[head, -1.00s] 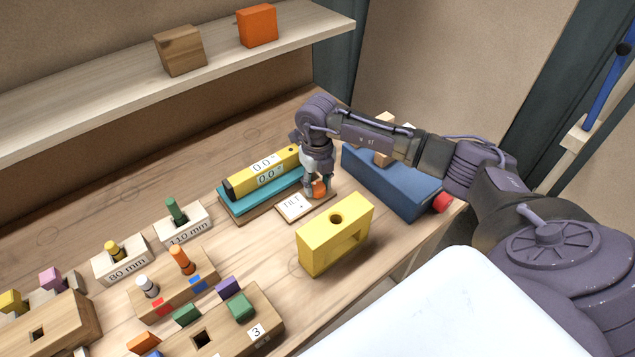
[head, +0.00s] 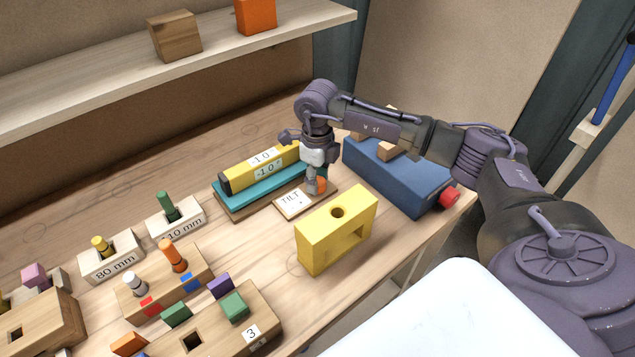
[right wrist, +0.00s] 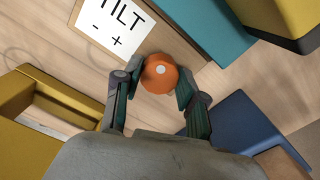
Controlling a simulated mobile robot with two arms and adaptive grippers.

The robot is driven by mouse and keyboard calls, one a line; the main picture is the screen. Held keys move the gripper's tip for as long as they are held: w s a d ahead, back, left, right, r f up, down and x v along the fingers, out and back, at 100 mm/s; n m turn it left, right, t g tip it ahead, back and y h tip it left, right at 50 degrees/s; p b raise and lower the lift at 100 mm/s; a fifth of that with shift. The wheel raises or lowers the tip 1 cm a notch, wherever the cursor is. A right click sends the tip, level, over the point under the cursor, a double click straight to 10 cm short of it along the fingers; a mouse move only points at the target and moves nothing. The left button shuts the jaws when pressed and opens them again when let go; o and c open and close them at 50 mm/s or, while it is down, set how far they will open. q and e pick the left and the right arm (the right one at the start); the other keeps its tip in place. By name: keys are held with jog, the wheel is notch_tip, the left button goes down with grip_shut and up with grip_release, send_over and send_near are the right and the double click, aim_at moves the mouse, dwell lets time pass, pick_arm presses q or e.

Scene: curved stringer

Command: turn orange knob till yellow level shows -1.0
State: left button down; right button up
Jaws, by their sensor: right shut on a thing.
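The yellow level (head: 265,166) lies on a teal bar (head: 270,185), and its labels read -1.0. The orange knob (head: 320,185) sits at the right end of the white TILT plate (head: 292,200). My right gripper (head: 316,186) points down over the knob. In the right wrist view the fingers (right wrist: 155,88) are on both sides of the orange knob (right wrist: 159,74), shut on it. The knob has a white dot on top, and the TILT plate (right wrist: 115,22) shows minus and plus signs. My left gripper is out of view.
A yellow block with a hole (head: 337,230) stands close in front of the plate. A blue box (head: 395,175) with a red knob is just right of the gripper. Peg blocks (head: 165,285) fill the left front. A shelf (head: 100,85) runs above the back.

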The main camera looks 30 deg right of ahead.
jog(key=shift+n+b, duration=0.35)
jog(key=shift+n, duration=0.25)
jog(key=shift+r, duration=0.1)
jog(key=o, duration=1.1)
jog(key=shift+o, duration=0.2)
notch_tip(320, 180, up, 12)
